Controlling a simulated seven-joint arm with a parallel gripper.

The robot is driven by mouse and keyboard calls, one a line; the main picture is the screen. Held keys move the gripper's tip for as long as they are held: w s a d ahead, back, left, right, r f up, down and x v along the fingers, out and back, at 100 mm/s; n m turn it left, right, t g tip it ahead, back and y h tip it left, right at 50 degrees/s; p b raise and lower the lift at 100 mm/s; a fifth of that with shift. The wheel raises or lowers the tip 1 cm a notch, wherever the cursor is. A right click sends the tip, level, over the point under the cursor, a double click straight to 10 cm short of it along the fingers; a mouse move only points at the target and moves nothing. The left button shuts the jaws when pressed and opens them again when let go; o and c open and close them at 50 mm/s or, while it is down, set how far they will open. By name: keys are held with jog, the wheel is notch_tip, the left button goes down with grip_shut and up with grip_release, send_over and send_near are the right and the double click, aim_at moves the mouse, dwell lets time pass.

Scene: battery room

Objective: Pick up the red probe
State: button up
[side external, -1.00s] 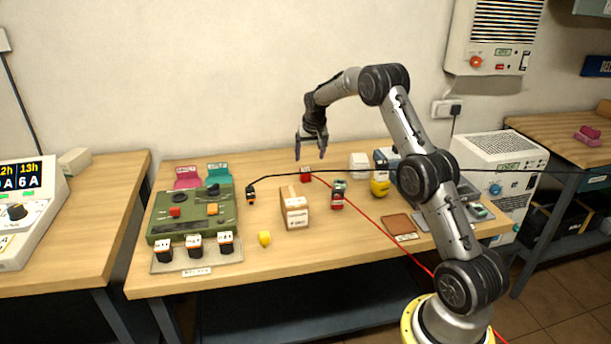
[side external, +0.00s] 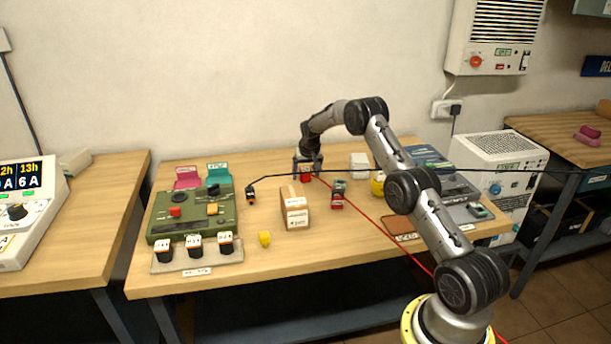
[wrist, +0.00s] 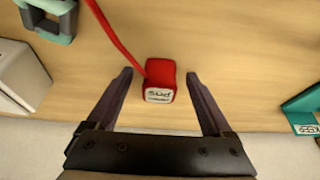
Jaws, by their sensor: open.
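The red probe (wrist: 160,76) is a small red block with a white label and a red cable running from it. In the wrist view it sits on the wooden table between the tips of my open gripper (wrist: 160,80), with a gap to each finger. In the side view the red probe (side external: 306,177) is near the back of the table, partly hidden by my gripper (side external: 307,172), which points down around it. I cannot tell whether the fingertips touch the table.
A cardboard box (side external: 294,208) stands in front of the probe. The green device (side external: 190,214) and black probe (side external: 251,196) are to the left, a white box (side external: 360,165) to the right. The red cable (side external: 370,218) runs forward right; a black cable (side external: 470,170) crosses the view.

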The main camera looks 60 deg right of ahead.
jog(key=c, duration=1.3)
grip_shut()
jog(key=shift+r, duration=0.1)
